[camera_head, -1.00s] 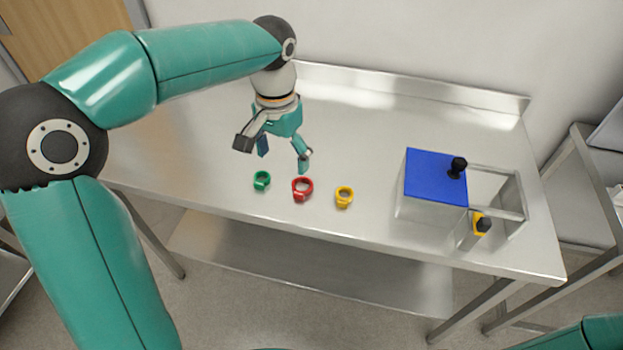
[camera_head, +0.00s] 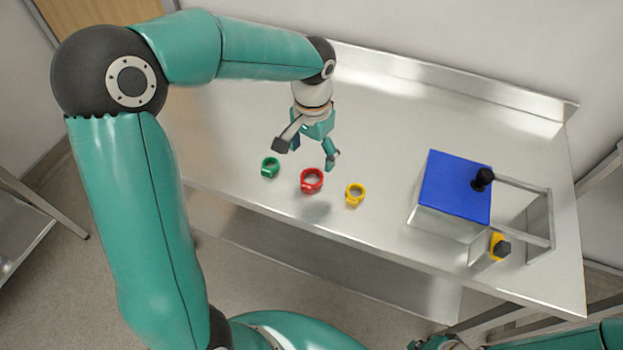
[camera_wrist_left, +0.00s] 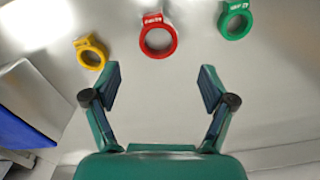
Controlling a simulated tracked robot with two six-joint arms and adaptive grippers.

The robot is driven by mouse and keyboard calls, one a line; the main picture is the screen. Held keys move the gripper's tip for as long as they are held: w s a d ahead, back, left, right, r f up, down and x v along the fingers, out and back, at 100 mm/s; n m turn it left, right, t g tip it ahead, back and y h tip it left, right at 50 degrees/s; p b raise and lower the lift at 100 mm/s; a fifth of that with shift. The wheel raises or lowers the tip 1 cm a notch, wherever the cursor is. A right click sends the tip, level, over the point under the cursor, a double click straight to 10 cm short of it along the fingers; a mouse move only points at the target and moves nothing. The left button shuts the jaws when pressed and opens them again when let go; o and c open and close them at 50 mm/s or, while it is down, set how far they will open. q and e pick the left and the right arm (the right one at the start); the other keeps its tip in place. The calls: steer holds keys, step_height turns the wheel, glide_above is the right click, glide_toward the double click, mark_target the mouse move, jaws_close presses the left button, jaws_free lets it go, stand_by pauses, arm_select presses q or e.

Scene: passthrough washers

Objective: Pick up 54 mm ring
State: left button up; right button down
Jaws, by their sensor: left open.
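Three rings lie in a row on the steel table: a green ring (camera_head: 270,167), a red ring (camera_head: 312,181) and a yellow ring (camera_head: 355,195). Each has a small tab with a marking too small to read, so I cannot tell which is 54 mm. My left gripper (camera_head: 308,152) is open and empty, above the table just behind the red ring. In the left wrist view, the red ring (camera_wrist_left: 158,41) is ahead of the open left gripper (camera_wrist_left: 160,78), between the yellow ring (camera_wrist_left: 91,52) and the green ring (camera_wrist_left: 235,20). A small part of my right gripper (camera_head: 435,342) shows at the bottom edge.
A box with a blue top (camera_head: 455,187) and a black knob stands on the table at the right, beside a metal frame. A yellow and black piece (camera_head: 498,246) is at its front. The back of the table is clear, with a raised rear edge.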

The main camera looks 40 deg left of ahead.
mark_target(312, 182)
arm_select(q)
steer(key=f, duration=0.7)
steer(key=shift+s+d+f+p, duration=0.1)
steer(key=shift+s+p, duration=0.15)
steer(key=shift+p, duration=0.1)
steer(key=c, duration=1)
